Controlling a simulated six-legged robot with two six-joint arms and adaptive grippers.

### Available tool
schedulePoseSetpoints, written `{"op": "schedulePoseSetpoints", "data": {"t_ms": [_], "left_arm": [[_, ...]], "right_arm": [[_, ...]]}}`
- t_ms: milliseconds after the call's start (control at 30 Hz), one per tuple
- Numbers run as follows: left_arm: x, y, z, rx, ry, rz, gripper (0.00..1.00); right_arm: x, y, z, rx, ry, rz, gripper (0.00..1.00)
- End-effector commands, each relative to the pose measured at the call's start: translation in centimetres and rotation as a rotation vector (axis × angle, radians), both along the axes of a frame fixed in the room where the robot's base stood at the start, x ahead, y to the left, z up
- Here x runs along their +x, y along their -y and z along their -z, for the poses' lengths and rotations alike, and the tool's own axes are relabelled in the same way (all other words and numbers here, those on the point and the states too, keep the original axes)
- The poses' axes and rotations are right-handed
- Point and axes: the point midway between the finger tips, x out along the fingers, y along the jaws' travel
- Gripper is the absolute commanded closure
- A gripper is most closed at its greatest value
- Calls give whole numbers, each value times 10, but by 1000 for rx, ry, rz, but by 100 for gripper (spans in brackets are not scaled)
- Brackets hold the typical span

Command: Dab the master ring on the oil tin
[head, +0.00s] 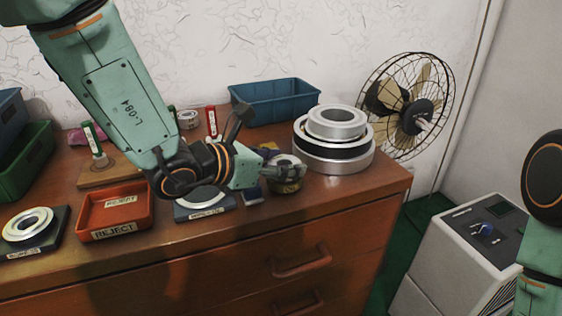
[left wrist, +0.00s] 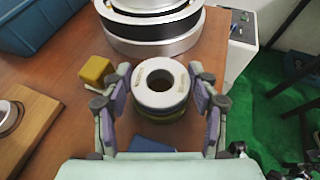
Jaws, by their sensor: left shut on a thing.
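My left gripper (head: 282,174) is over the right part of the dresser top, its fingers on both sides of a pale ring, the master ring (head: 287,160). It is shut on this ring. In the left wrist view the ring (left wrist: 150,98) shows from above, with a dark hole in its middle, between the fingers (left wrist: 163,100). A round olive-yellow tin (left wrist: 163,118), apparently the oil tin, shows just under the ring. It also shows in the head view (head: 287,187). I cannot tell whether ring and tin touch. My right gripper is out of view.
A stack of large steel rings (head: 333,163) stands close to the right, near the dresser's edge. A blue bin (head: 275,103) is behind. A red REJECT tray (head: 114,231), a dark labelled plate (head: 205,212) and a small blue block (head: 252,197) lie to the left. A yellow block (left wrist: 96,69) is close by.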

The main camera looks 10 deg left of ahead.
Motion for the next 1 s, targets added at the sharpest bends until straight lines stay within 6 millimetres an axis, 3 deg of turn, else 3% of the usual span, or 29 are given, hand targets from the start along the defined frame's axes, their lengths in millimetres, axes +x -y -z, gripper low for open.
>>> {"op": "schedulePoseSetpoints", "data": {"t_ms": [1000], "left_arm": [[0,0,7,-1,3,0,91]], "right_arm": [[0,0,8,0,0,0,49]]}}
